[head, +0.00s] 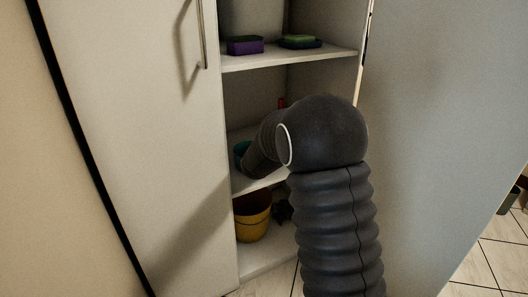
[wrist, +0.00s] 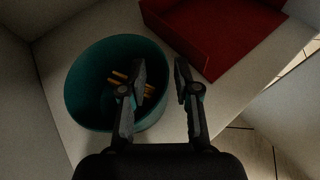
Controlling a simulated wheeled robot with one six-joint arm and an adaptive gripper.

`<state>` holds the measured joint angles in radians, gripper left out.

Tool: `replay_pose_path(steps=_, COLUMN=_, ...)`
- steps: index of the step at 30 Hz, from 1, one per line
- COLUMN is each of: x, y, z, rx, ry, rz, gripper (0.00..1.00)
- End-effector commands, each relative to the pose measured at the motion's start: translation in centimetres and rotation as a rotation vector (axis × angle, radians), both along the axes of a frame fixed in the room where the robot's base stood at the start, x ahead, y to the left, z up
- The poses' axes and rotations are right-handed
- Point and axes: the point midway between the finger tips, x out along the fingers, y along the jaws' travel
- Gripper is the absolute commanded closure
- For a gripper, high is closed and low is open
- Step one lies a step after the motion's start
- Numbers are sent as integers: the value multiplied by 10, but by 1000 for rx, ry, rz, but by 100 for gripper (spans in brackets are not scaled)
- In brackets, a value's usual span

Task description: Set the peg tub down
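The peg tub is a round teal tub (wrist: 78,100) with several light wooden pegs (wrist: 120,78) inside. It appears to stand upright on the white shelf (wrist: 60,48). In the head view a small part of the tub (head: 240,149) shows left of my arm, on the middle shelf of the cupboard. My gripper (wrist: 163,78) is open over the tub's right rim. One finger is over the inside of the tub and the other is outside it. A gap shows between the fingers and the thin wall. My arm hides the gripper in the head view.
A red open box (wrist: 215,35) sits beside the tub, to its upper right. A yellow bucket (head: 252,218) stands on the shelf below. Purple (head: 245,45) and green (head: 298,40) sponge-like blocks lie on the shelf above. Cupboard panels flank the opening.

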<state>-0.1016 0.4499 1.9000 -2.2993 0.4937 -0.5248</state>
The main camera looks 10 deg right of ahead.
Motion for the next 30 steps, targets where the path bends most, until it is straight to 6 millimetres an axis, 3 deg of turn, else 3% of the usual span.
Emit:
replay_pose_path(steps=12, x=-69, y=21, z=31, rx=0, ry=0, rz=1, gripper=69)
replay_pose_path(steps=21, x=-95, y=28, z=43, rx=4, ry=-2, rz=-5, gripper=69)
replay_pose_path(steps=26, x=-114, y=9, z=61, rx=109, ry=-41, rz=-116, gripper=69)
replay_pose_path(steps=30, x=-155, y=-29, z=88, rx=340, ry=-122, rz=-353, gripper=69)
